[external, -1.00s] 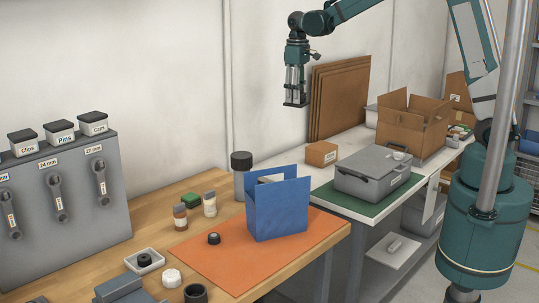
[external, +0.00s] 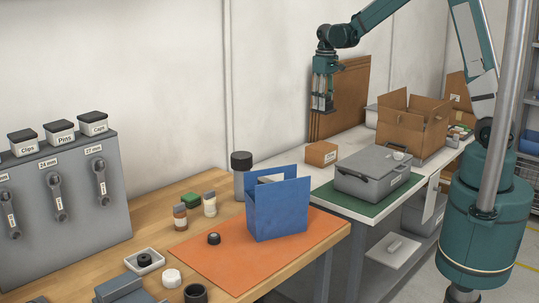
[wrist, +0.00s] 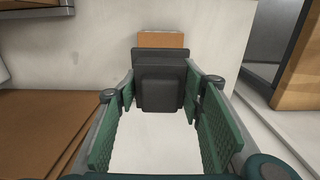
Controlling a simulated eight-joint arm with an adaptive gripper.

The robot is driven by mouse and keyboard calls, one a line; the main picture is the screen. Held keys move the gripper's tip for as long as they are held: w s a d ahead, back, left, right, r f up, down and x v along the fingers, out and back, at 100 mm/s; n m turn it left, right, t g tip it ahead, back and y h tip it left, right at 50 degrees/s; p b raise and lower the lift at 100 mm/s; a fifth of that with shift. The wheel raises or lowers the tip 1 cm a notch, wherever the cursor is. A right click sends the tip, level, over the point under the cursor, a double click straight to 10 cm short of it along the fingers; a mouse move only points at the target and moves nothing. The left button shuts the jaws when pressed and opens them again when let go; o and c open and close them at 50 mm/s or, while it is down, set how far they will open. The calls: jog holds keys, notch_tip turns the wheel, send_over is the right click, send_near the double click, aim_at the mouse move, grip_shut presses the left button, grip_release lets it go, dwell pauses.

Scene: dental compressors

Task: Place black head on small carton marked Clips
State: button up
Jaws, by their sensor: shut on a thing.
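My gripper (external: 322,104) is shut on the black head (wrist: 160,82), a dark stepped block held between the green finger pads in the wrist view. It hangs high above the white-topped table, in front of the upright brown boards. The small carton (external: 321,153) is a brown box with a white label, whose text is too small to read. It stands on the white table at the back, below my gripper and clearly apart from it. In the wrist view the carton (wrist: 160,39) shows beyond the black head, partly hidden by it.
A grey lidded case (external: 372,178) on a green mat and an open cardboard box (external: 412,128) stand right of the carton. Brown boards (external: 350,78) lean on the wall behind. A blue box (external: 278,212) stands on the orange mat (external: 210,262) in front.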

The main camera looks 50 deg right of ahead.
send_over(322, 146)
notch_tip(322, 146, down, 6)
jog(key=shift+w+d+r, duration=0.1)
jog(key=shift+r, duration=0.05)
dwell(0.3)
jog(key=shift+f, duration=3.15)
jog(key=shift+f, duration=1.85)
jog(key=shift+f+b, duration=0.15)
jog(key=shift+b, duration=0.15)
jog(key=o, duration=1.2)
jog(key=shift+r, duration=0.2)
